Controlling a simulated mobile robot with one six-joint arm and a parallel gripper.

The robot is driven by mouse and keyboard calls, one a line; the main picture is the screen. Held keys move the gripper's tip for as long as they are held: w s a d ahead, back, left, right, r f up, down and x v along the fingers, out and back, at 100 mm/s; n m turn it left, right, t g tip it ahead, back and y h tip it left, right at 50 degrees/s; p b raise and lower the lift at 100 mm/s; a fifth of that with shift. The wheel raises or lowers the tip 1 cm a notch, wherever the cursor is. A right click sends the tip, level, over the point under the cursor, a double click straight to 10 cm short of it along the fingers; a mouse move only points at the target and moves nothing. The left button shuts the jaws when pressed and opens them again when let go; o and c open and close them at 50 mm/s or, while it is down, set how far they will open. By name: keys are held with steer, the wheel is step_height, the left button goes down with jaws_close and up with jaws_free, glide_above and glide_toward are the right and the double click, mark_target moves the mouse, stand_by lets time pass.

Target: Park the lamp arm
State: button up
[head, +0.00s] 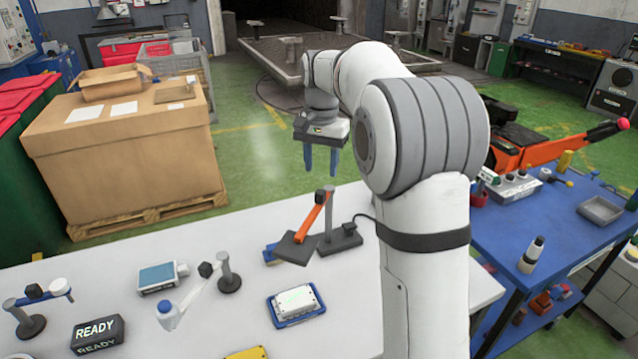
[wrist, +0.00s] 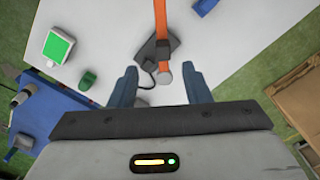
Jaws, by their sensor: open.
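I cannot tell which is the lamp arm.
The white table (head: 230,220) also bears a white box on a blue tray (head: 297,303), a blue-topped device (head: 162,276), a READY sign (head: 97,332) and a blue-white jointed arm (head: 45,292). A blue bench (head: 500,240) stands right. A cable runs by the grey base.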

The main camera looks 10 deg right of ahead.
mark_target(321, 191)
steer(key=shift+w+f, duration=0.1)
steer(key=shift+w, duration=0.3)
steer(key=shift+f, duration=0.25)
step_height(321, 191, down, 7)
steer(key=shift+f+p, duration=0.1)
steer(key=shift+p, duration=0.35)
jaws_close()
